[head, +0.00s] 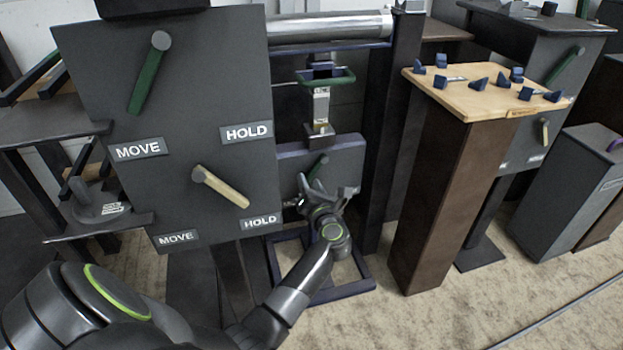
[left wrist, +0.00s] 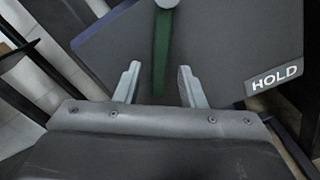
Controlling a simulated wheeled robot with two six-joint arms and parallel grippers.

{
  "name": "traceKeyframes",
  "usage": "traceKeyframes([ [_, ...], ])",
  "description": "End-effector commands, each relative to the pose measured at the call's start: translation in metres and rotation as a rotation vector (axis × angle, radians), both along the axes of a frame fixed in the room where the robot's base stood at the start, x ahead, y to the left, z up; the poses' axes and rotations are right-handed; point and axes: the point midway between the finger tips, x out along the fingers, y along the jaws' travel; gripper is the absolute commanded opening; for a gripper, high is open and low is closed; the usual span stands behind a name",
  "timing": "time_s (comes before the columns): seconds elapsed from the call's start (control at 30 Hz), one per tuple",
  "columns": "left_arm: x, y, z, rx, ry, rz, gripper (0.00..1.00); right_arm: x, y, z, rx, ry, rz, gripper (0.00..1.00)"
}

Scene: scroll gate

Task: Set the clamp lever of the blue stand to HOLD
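The blue stand (head: 290,152) is in the middle of the head view, with a dark panel (head: 345,160) on its front. A green clamp lever (head: 318,165) is on that panel, partly hidden by my left gripper (head: 318,187). In the left wrist view the lever (left wrist: 161,50) hangs almost straight down from a grey pivot. A HOLD label (left wrist: 274,77) is to the lever's right; no MOVE label shows there. My left gripper (left wrist: 159,80) is open, one finger on each side of the lever's lower end in the picture. I cannot tell whether they touch it.
A large dark panel (head: 100,85) at the left carries a green lever (head: 150,75), a cream lever (head: 220,187) and MOVE and HOLD labels, close to my left arm. A brown pedestal (head: 455,190) with a wooden top stands right. Carpet between the pedestals is clear.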

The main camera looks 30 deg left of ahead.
Motion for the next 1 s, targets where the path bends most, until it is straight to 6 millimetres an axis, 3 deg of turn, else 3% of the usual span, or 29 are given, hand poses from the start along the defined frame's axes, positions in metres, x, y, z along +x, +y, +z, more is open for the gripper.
traceKeyframes([
  [0.3, 0.0, 0.0014, -0.0001, 0.0, 0.0, 0.0, 0.36, 0.0001, 0.0, 0.0004, 0.004, -0.003, -0.001, 0.33],
  [0.6, -0.0001, 0.0011, -0.0002, -0.001, 0.001, 0.001, 0.0, 0.0, -0.0001, 0.0004, 0.006, -0.004, -0.002, 0.33],
  [1.0, 0.0008, 0.0003, -0.0019, -0.012, -0.012, 0.0, 0.0, 0.0, 0.0, -0.0021, 0.004, -0.005, -0.003, 0.33],
])
